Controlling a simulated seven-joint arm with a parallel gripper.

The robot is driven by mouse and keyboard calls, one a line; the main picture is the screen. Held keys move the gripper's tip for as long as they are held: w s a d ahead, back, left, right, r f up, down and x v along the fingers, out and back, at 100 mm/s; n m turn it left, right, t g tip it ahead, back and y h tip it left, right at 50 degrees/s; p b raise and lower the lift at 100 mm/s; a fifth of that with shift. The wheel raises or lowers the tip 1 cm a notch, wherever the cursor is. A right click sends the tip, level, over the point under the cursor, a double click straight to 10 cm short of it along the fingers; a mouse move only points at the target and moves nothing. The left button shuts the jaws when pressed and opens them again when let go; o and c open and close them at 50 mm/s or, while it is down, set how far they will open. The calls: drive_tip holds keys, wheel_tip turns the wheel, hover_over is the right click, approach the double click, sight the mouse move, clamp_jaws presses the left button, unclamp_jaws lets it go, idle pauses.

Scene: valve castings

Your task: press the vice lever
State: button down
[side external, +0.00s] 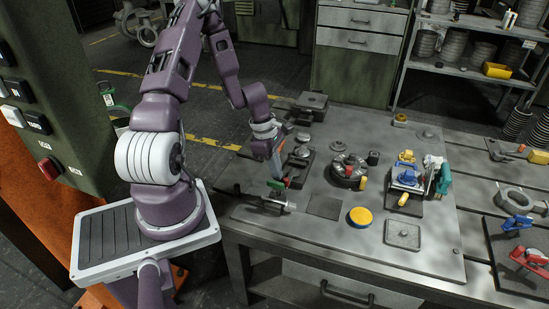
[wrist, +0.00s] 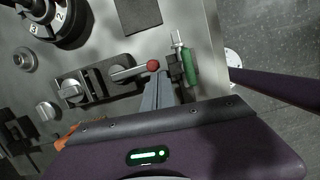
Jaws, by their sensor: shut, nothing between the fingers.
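The vice lever is a grey bar ending in a red ball knob (wrist: 153,65) in the wrist view. It sticks out from the grey vice (wrist: 92,82) toward the right. In the side view the vice (side external: 298,160) stands near the left part of the table, with the red knob (side external: 287,182) at its front end. My gripper (wrist: 155,82) is shut and empty, pointing down with its fingertips right by the knob. I cannot tell whether they touch it. In the side view my gripper (side external: 276,176) is low over the table, just left of the knob, hiding part of the vice.
A green-handled tool (wrist: 190,67) lies close to the right of the knob in the wrist view. A dark square plate (side external: 325,207), a round numbered fixture (side external: 348,172) and a yellow disc (side external: 360,216) are on the table (side external: 330,245) farther right.

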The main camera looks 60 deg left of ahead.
drive_tip(key=v, duration=0.5)
drive_tip(key=shift+s+a+r, duration=0.15)
drive_tip(key=shift+r, duration=0.2)
drive_tip(key=w+d+r+m+t+y, duration=0.1)
drive_tip(key=w+d+r+m, duration=0.1)
drive_tip(key=d+r+m, duration=1.25)
drive_tip(key=s+d+r+m+t, duration=0.1)
drive_tip(key=s+d+r+m, duration=0.2)
drive_tip(key=s+r+m, duration=0.2)
drive_tip(key=s+d+r+m+t+y, duration=0.1)
drive_tip(key=s+d+r+m, duration=0.3)
drive_tip(key=s, duration=0.6)
wheel_tip(320, 180, up, 2)
drive_tip(key=m, duration=0.2)
drive_tip(key=shift+s+d+m+t, duration=0.2)
drive_tip(key=shift+s+m+t, duration=0.15)
drive_tip(key=shift+t, duration=0.05)
